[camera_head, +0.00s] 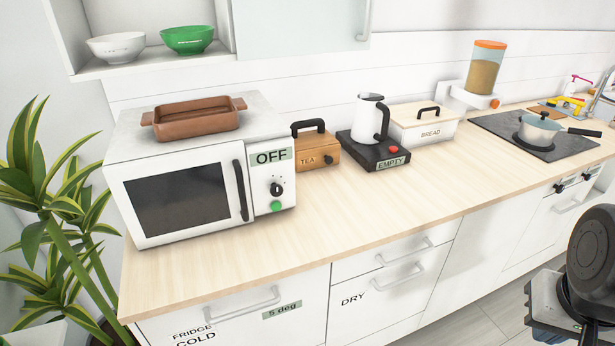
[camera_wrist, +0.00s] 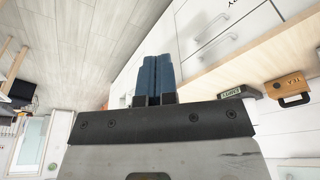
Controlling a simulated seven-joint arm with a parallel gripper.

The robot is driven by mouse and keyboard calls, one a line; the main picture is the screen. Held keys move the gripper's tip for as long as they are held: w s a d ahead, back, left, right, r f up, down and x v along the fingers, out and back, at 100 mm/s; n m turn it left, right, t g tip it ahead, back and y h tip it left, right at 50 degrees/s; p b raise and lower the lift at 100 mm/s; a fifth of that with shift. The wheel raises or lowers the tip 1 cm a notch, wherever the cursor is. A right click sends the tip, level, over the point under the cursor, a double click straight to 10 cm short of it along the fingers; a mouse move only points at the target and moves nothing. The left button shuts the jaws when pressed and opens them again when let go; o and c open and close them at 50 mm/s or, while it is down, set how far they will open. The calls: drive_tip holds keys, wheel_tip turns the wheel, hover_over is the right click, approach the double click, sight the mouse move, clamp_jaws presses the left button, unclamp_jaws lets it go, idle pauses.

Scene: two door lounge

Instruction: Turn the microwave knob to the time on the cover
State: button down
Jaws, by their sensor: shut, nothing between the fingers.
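A white microwave (camera_head: 190,175) stands on the left end of the wooden counter, its dark door closed. A small label on its right panel reads OFF. Its dark round knob (camera_head: 276,189) sits below that label, with a green button (camera_head: 276,206) beneath. No cover with a time can be made out in either view. My gripper shows in the wrist view (camera_wrist: 153,72) with its two blue fingers together and empty, over the floor and drawer fronts, apart from the microwave. In the head view only a dark part of my arm shows at the lower right; the fingertips cannot be made out.
A brown baking dish (camera_head: 197,117) sits on the microwave. Right of it stand a tea box (camera_head: 316,152), a kettle (camera_head: 369,119) on a base labelled EMPTY, and a bread box (camera_head: 427,126). A plant (camera_head: 60,200) is at the left. The counter front is clear.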

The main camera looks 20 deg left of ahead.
drive_tip(key=c, duration=1.8)
unclamp_jaws()
drive_tip(key=o, duration=0.5)
drive_tip(key=shift+w+a, duration=0.1)
drive_tip(key=shift+w, duration=0.1)
drive_tip(key=shift+c, duration=0.2)
drive_tip(key=o, duration=0.6)
drive_tip(key=shift+n+t, duration=0.3)
drive_tip(key=shift+t, duration=0.3)
drive_tip(key=w, duration=0.1)
drive_tip(key=w+a, duration=0.1)
drive_tip(key=w, duration=0.2)
drive_tip(key=shift+a+f, duration=0.35)
drive_tip(key=shift+a, duration=0.05)
drive_tip(key=w+a+f+n+t+y, duration=0.2)
drive_tip(key=w+a+t, duration=0.1)
drive_tip(key=w+a, duration=0.6)
drive_tip(key=w+a+f+n+t+y, duration=0.2)
drive_tip(key=w+a+t, duration=0.1)
drive_tip(key=w+a, duration=0.6)
drive_tip(key=n+t+y, duration=0.3)
drive_tip(key=n+y, duration=0.2)
drive_tip(key=y, duration=0.4)
approach(276, 189)
drive_tip(key=x, duration=0.3)
drive_tip(key=shift+d+f, duration=0.15)
drive_tip(key=shift+f, duration=0.15)
drive_tip(key=shift+w, duration=0.2)
